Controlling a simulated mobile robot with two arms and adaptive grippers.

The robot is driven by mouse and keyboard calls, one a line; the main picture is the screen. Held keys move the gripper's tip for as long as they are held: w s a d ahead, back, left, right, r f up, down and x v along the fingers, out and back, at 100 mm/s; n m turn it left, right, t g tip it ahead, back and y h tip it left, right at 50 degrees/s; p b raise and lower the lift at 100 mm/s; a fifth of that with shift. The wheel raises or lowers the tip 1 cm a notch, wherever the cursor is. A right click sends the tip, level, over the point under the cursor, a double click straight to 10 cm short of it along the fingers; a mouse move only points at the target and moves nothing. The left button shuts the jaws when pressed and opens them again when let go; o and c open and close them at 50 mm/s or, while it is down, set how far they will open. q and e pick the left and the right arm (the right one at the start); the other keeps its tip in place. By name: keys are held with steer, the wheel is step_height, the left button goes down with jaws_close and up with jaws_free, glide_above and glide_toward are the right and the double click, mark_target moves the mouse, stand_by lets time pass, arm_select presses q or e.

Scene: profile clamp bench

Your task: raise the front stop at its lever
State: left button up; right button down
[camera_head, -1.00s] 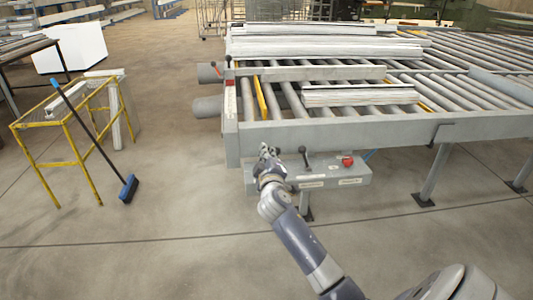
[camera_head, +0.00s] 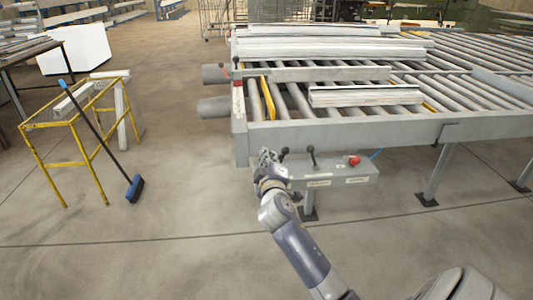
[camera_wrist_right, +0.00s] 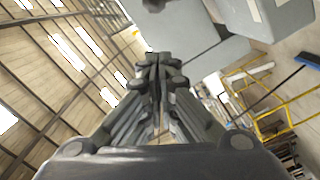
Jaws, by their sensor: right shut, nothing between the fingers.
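A grey control box (camera_head: 335,176) hangs under the front left end of the roller table. Two dark-knobbed levers stand on it, a left lever (camera_head: 284,153) and a middle lever (camera_head: 312,152). Its labels are too small to read. My right gripper (camera_head: 266,154) is shut and empty, just left of the left lever and apparently apart from it. In the right wrist view its closed fingers (camera_wrist_right: 158,62) point toward a dark knob (camera_wrist_right: 153,5) at the top edge. I cannot tell which part is the front stop. My left gripper is not in view.
A red button (camera_head: 354,160) sits on the right of the box. The roller table's front beam (camera_head: 350,132) runs above and behind it. Pale profiles (camera_head: 365,96) lie on the rollers.

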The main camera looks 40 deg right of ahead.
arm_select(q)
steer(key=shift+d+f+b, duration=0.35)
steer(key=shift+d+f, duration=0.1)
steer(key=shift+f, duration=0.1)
arm_select(e)
steer(key=v, duration=0.6)
steer(key=shift+a, duration=0.25)
steer(key=shift+w+r, duration=0.1)
steer(key=shift+w, duration=0.05)
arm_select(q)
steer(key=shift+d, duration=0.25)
